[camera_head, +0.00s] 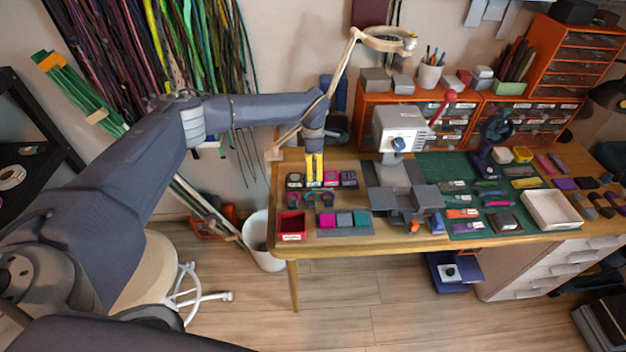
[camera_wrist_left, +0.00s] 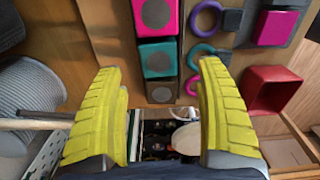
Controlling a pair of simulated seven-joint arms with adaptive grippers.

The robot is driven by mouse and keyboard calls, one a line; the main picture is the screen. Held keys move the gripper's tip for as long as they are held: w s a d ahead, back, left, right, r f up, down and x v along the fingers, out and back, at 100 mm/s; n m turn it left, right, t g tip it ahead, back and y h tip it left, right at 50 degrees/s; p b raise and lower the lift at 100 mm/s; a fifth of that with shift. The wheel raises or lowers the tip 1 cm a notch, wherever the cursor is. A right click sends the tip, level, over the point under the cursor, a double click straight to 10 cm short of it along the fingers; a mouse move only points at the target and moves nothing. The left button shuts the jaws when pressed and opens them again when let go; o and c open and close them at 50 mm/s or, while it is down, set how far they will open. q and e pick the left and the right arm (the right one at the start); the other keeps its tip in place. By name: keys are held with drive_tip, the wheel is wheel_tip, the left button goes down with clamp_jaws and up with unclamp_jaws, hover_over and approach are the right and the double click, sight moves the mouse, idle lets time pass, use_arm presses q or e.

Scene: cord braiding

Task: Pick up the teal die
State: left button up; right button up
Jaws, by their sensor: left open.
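The teal die (camera_wrist_left: 158,58), a block with a dark round face, stands in a row between a magenta die (camera_wrist_left: 155,17) and a dark grey die (camera_wrist_left: 160,91) in the left wrist view. In the head view my left gripper (camera_head: 314,167) points down over this row at the table's left end, and its yellow fingers largely hide the teal die. In the left wrist view the gripper (camera_wrist_left: 165,115) has its fingers wide apart with nothing between them. The teal die is ahead of the fingertips, apart from them. My right gripper is not in view.
Coloured rings (camera_wrist_left: 200,55) lie beside the dies. A red bin (camera_head: 291,226) and a grey tray (camera_head: 343,232) with magenta, teal and grey blocks stand at the front edge. A grey press (camera_head: 398,140) stands to the right. A white bin (camera_head: 262,240) is on the floor.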

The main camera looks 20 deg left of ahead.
use_arm(q)
drive_tip(key=shift+w+f, duration=0.1)
drive_tip(key=shift+f, duration=2.7)
drive_tip(key=shift+c, duration=0.5)
drive_tip(key=c, duration=1.3)
